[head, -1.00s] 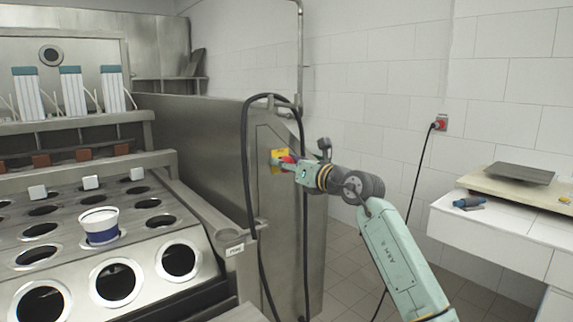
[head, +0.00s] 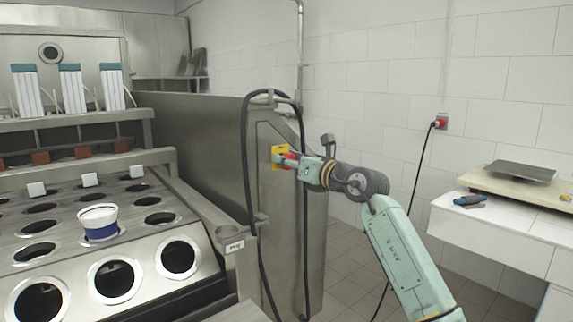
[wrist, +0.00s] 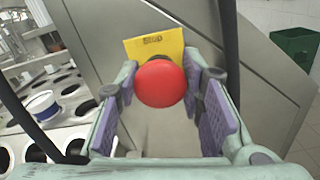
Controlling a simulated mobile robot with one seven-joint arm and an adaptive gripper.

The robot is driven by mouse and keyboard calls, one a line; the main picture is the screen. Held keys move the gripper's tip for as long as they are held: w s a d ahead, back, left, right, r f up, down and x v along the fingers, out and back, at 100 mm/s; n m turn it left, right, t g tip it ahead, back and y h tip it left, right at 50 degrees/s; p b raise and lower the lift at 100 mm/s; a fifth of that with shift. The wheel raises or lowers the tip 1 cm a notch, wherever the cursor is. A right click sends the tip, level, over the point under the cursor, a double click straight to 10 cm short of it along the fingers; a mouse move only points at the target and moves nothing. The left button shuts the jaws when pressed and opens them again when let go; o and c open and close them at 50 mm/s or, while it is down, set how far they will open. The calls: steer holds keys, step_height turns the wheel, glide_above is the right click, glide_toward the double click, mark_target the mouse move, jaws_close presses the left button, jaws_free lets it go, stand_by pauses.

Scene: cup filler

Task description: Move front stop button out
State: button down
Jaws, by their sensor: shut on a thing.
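The front stop button is a round red knob (wrist: 160,84) on a yellow plate marked "Stop" (wrist: 152,42), fixed to the steel side panel of the machine. The yellow plate also shows in the head view (head: 281,149), with a bit of the red knob beside it. My gripper (head: 289,160) reaches the plate from the right. In the wrist view, its fingertips (wrist: 161,78) are at either side of the knob, shut on it. The knob's stem is mostly hidden behind its head.
Black cables (head: 246,170) hang around the panel, left and right of the button. A white and blue cup (head: 100,222) sits in the hole plate at left. A white counter (head: 500,230) stands at right. A green bin (wrist: 294,48) shows in the wrist view.

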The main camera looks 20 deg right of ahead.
steer(key=c, duration=1.1)
jaws_free()
steer(key=shift+s, duration=0.15)
steer(key=shift+o, duration=0.2)
steer(key=shift+d, duration=0.1)
steer(key=v, duration=1.2)
